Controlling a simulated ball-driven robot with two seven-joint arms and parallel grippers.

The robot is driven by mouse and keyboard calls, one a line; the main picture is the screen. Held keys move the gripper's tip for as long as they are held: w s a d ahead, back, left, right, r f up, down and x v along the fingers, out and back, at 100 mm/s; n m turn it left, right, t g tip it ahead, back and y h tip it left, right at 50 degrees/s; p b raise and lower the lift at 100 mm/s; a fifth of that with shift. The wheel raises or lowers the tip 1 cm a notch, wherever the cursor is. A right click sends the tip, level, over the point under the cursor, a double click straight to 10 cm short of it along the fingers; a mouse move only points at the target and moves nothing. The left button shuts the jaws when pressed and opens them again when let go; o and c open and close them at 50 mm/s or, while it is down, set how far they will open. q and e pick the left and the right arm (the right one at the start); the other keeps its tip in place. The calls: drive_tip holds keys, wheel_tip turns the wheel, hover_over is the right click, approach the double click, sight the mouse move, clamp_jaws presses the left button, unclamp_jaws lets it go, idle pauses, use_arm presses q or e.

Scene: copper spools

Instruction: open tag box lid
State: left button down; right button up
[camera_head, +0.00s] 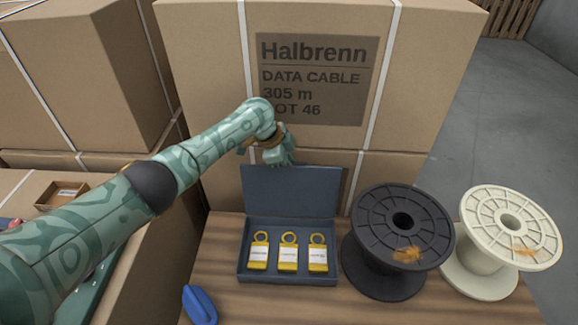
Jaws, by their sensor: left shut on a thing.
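The tag box (243,276) is dark blue and sits on the wooden surface. Its lid (290,190) stands open, raised nearly upright at the back. Three yellow tags with white labels and ring tops lie inside: a left tag (259,253), a middle tag (288,255) and a right tag (318,255). My left gripper (279,160) is at the top edge of the lid, shut on it. The fingertips are small and partly hidden. My right gripper is not in view.
A black spool (380,228) stands close to the box's right side, with a cream spool (510,220) beyond it. Large cartons (420,70) stand behind. A blue object (199,305) lies at the front left.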

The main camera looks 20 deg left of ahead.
use_arm(q)
drive_tip(key=shift+a+f, duration=0.1)
drive_tip(key=shift+f, duration=0.1)
drive_tip(key=c, duration=1.4)
unclamp_jaws()
drive_tip(key=shift+r, duration=0.15)
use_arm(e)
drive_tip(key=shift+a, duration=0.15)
